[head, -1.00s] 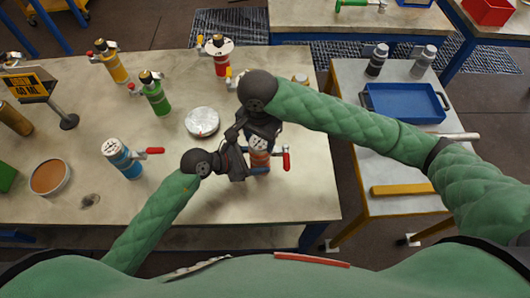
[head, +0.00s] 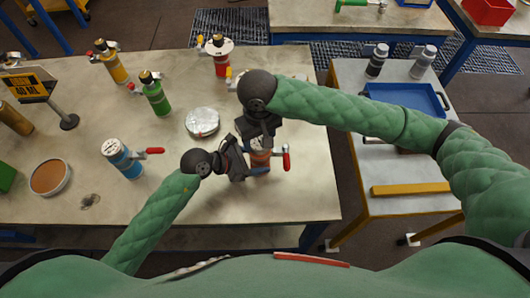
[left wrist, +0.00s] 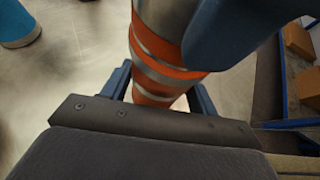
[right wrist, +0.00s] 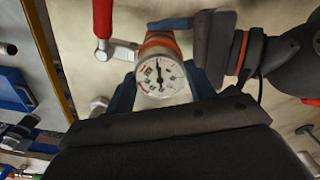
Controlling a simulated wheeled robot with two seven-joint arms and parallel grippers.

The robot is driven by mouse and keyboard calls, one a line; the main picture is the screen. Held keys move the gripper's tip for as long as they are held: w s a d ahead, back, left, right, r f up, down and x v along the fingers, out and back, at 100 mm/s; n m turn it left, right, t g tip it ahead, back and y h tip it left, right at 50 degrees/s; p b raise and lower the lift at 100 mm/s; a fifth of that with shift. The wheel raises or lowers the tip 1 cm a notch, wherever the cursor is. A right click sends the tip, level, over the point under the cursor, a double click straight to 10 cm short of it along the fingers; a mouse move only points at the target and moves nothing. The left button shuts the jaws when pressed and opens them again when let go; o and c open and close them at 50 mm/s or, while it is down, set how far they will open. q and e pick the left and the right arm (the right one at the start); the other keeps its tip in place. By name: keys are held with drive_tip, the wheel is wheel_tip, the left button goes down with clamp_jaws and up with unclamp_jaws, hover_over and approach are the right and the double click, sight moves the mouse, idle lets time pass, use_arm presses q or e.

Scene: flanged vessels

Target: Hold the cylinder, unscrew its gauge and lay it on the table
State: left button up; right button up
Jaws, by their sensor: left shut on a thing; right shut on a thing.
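The cylinder is orange with silver bands and shows between my left gripper's fingers in the left wrist view (left wrist: 165,60). In the head view the cylinder (head: 261,158) stands near the table's front right, mostly hidden by my grippers. My left gripper (head: 243,168) is shut on its body from the left. The gauge (right wrist: 160,78), a round white dial with a dark needle, faces the right wrist camera at the cylinder's top. My right gripper (right wrist: 160,92) is shut on the gauge from above. A red-handled valve (head: 286,160) sticks out to the cylinder's right.
On the table (head: 200,240), a blue cylinder (head: 122,160) stands left, with green (head: 154,97), yellow (head: 110,63) and red (head: 218,58) ones behind. The table's front right is clear. A cart with a blue tray (head: 405,98) stands right.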

drive_tip(key=shift+n, duration=0.3)
drive_tip(key=n, duration=0.2)
drive_tip(key=shift+n, duration=0.4)
drive_tip(key=n, duration=1)
drive_tip(key=shift+n, duration=0.4)
drive_tip(key=o, duration=1.1)
drive_tip(key=shift+c, duration=0.2)
